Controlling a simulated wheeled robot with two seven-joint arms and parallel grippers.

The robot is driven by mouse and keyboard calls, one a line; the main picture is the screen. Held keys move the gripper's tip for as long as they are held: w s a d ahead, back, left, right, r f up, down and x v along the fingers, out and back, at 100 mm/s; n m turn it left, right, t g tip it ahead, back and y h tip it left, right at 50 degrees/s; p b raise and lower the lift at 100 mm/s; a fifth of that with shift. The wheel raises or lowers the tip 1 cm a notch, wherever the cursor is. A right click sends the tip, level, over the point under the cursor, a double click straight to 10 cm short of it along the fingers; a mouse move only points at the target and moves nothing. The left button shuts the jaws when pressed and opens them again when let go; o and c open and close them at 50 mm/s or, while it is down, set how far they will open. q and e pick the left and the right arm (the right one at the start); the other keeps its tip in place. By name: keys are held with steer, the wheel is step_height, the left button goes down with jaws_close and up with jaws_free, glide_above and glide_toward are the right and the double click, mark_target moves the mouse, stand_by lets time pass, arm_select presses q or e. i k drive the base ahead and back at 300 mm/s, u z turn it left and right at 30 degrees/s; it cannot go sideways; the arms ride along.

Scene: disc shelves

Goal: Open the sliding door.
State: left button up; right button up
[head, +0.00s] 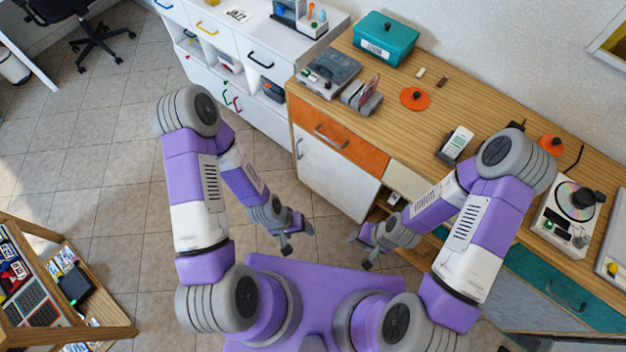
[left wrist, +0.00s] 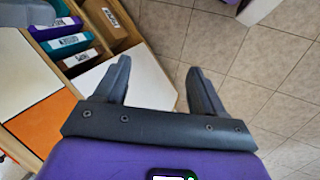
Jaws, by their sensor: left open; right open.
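A wooden sideboard (head: 430,120) runs along the wall on the right. Its front has an orange drawer (head: 338,135), a white door panel (head: 333,176) with a handle below it, and a beige panel (head: 404,182). I cannot tell for sure which panel slides. My left gripper (head: 297,236) is open and empty, over the floor in front of the white panel and apart from it. In the left wrist view its two fingers (left wrist: 155,88) stand apart with nothing between them. My right gripper (head: 361,252) is open, low in front of the sideboard, partly hidden by its wrist.
A white drawer cabinet (head: 235,60) adjoins the sideboard. A wooden rack (head: 100,325) is at lower left.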

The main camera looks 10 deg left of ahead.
mark_target(351, 189)
steer(key=k, duration=0.5)
steer(key=u, duration=0.9)
steer(key=i, duration=1)
steer(key=z, duration=1.7)
